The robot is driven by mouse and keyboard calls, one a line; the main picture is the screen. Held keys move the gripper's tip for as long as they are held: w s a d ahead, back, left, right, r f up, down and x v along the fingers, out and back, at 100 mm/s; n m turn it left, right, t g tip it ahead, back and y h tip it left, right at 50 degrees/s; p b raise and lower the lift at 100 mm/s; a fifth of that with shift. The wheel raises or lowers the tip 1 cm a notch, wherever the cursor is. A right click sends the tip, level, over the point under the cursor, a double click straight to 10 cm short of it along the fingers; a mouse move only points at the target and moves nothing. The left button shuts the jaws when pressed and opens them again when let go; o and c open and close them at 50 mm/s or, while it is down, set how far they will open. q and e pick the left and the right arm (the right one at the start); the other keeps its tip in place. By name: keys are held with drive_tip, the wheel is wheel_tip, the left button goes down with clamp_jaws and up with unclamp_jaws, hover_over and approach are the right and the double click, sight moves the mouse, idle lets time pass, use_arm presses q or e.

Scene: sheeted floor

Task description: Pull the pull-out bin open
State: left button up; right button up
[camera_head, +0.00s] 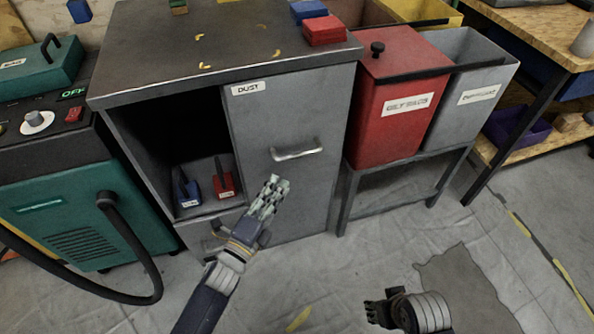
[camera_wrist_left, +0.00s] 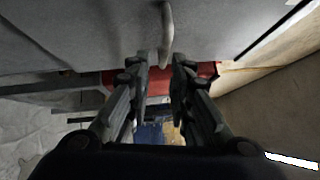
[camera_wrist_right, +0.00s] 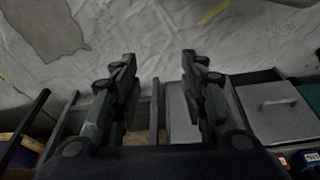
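The grey pull-out bin front (camera_head: 290,108), labelled DUST, stands flush in the right half of the grey cabinet. Its pale bar handle (camera_head: 297,152) is in the middle of the front. My left gripper (camera_head: 271,188) is in front of the panel, below and left of the handle in the head view. In the left wrist view the handle (camera_wrist_left: 167,35) shows just beyond the open fingertips (camera_wrist_left: 161,62), not between them. My right gripper (camera_head: 373,308) is low over the floor, away from the cabinet; its fingers (camera_wrist_right: 158,58) are apart and empty in the right wrist view.
An open compartment left of the bin holds a blue tool (camera_head: 187,188) and a red tool (camera_head: 224,178). A red bin (camera_head: 392,125) and a grey bin (camera_head: 468,100) stand right on a frame. A green machine (camera_head: 95,222) with a black hose is left. Floor ahead is clear.

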sight(296, 157)
use_arm(q)
drive_tip(key=shift+r+b+x, duration=0.2)
drive_tip(key=shift+b+x, duration=0.15)
drive_tip(key=shift+x, duration=2.35)
drive_tip(key=shift+r+b+x, duration=0.15)
drive_tip(key=shift+b+x, duration=0.15)
drive_tip(key=shift+x, duration=2.45)
use_arm(e)
drive_tip(key=shift+w+v, duration=0.15)
drive_tip(key=shift+v, duration=1.15)
drive_tip(key=shift+w+v, duration=0.1)
drive_tip(key=shift+v, duration=1.2)
use_arm(q)
drive_tip(key=shift+s, duration=0.1)
clamp_jaws()
